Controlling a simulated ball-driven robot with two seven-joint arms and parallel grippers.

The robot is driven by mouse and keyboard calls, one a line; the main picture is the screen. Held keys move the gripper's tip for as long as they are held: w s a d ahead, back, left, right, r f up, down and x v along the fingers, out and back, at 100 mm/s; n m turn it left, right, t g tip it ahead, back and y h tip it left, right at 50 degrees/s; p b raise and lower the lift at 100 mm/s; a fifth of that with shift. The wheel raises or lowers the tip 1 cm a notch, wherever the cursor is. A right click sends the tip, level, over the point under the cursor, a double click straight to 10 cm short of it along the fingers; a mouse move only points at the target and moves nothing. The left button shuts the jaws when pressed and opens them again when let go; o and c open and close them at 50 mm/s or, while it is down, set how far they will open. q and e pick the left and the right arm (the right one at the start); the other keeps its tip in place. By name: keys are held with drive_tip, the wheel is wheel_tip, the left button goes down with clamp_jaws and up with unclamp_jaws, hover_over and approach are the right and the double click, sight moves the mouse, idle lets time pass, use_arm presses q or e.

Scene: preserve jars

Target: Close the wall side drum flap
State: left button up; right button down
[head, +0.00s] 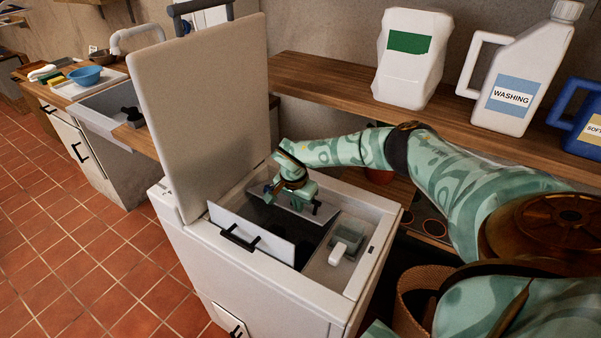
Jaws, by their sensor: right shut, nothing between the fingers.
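The top-loading washer (270,290) stands with its lid (205,110) raised. Inside its opening, the near drum flap (250,234) is a pale panel with a black handle, tilted up. The wall side drum flap (322,214) is a pale panel on the far side of the dark drum opening, with a small dark catch; it also looks raised. My right gripper (285,192) is shut and empty, over the wall side flap and hiding part of it. I cannot tell whether it touches the flap. My left gripper is not in view.
A detergent drawer area (347,240) lies right of the drum. A wooden shelf (320,75) behind holds a white jug with a green label (408,60), a washing bottle (515,85) and a blue bottle (578,115). A wicker basket (415,290) stands at the right. Tiled floor (90,260) is clear at left.

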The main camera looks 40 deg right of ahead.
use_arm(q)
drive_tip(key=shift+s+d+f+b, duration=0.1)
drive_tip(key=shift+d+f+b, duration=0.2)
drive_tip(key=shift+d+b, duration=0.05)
use_arm(e)
drive_tip(key=f, duration=0.1)
drive_tip(key=a+f, duration=0.1)
drive_tip(key=f, duration=0.1)
drive_tip(key=a+f, duration=0.1)
drive_tip(key=f, duration=0.1)
drive_tip(key=shift+s+a, duration=0.15)
drive_tip(key=shift+s, duration=0.15)
drive_tip(key=shift+r, duration=0.1)
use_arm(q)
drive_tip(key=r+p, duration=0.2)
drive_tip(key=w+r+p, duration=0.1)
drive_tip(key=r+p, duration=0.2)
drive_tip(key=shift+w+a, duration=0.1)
use_arm(e)
wheel_tip(320, 180, up, 16)
drive_tip(key=a, duration=0.2)
drive_tip(key=shift+s+a, duration=0.2)
drive_tip(key=shift+s, duration=0.15)
